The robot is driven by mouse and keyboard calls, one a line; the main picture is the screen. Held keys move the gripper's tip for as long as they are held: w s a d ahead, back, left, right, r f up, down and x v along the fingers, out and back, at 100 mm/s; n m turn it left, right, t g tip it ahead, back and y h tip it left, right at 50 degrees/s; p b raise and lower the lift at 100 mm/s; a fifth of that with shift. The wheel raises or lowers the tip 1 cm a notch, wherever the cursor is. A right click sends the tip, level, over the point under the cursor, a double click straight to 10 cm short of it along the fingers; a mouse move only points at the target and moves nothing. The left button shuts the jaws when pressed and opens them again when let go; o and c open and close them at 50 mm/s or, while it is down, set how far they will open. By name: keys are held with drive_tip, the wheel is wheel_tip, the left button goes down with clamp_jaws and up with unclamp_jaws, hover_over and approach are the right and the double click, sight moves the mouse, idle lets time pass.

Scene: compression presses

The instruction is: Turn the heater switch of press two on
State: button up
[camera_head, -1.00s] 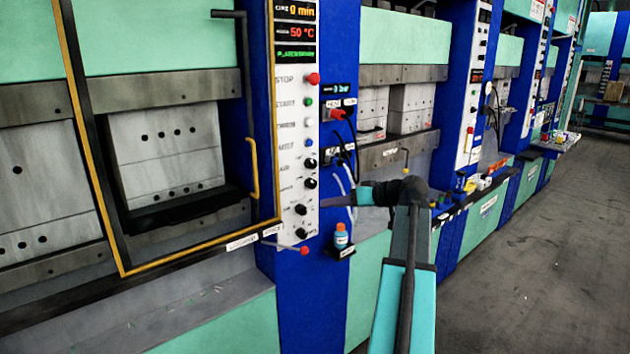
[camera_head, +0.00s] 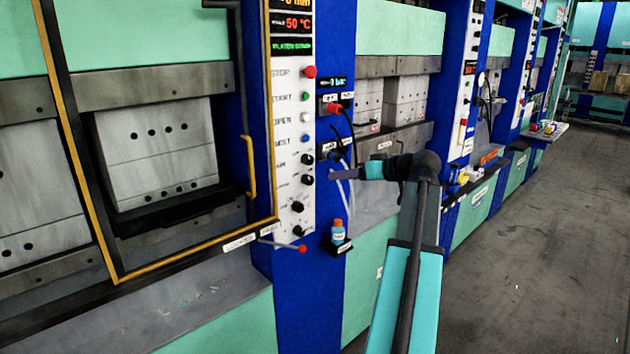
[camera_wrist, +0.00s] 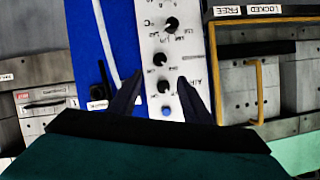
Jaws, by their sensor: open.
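A white control panel (camera_head: 292,130) on a blue column carries a red, a green, a white and a blue button, with several black rotary knobs below. The upper knob (camera_head: 308,159) and the one under it (camera_head: 307,180) sit left of my gripper (camera_head: 332,175). In the wrist view the panel is upside down, and my gripper (camera_wrist: 160,80) has its two dark fingers apart, either side of the panel strip. Between them show a black knob (camera_wrist: 163,86) and the blue button (camera_wrist: 166,112). Contact cannot be told. The small labels are unreadable, so I cannot tell which knob is the heater switch.
A yellow-framed guard door (camera_head: 190,243) stands left of the panel. A red-tipped lever (camera_head: 302,248) sticks out below it. A small blue bottle (camera_head: 338,231) sits on a ledge, and black cables (camera_head: 352,130) hang right of the panel. The floor on the right is clear.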

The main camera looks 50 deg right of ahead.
sight(312, 181)
drive_tip(key=p+x, duration=0.3)
drive_tip(key=x, duration=1)
drive_tip(key=shift+w+p, duration=0.1)
drive_tip(key=shift+p, duration=0.2)
drive_tip(key=c, duration=1)
drive_tip(key=shift+c, duration=0.2)
drive_tip(key=shift+m+y+b, duration=0.3)
drive_tip(key=shift+b, duration=0.05)
drive_tip(key=shift+d+f+m+y+b, duration=0.15)
drive_tip(key=shift+m+y+b, duration=0.25)
drive_tip(key=shift+m+b, duration=0.2)
drive_tip(key=shift+d+f+m+t+y+b, duration=0.1)
drive_tip(key=shift+m+t+y+b, duration=0.4)
drive_tip(key=shift+m+y+b, duration=0.5)
drive_tip(key=m+t+y+b, duration=0.1)
drive_tip(key=m, duration=0.4)
drive_tip(key=shift+d+f, duration=0.1)
drive_tip(key=shift+t, duration=0.3)
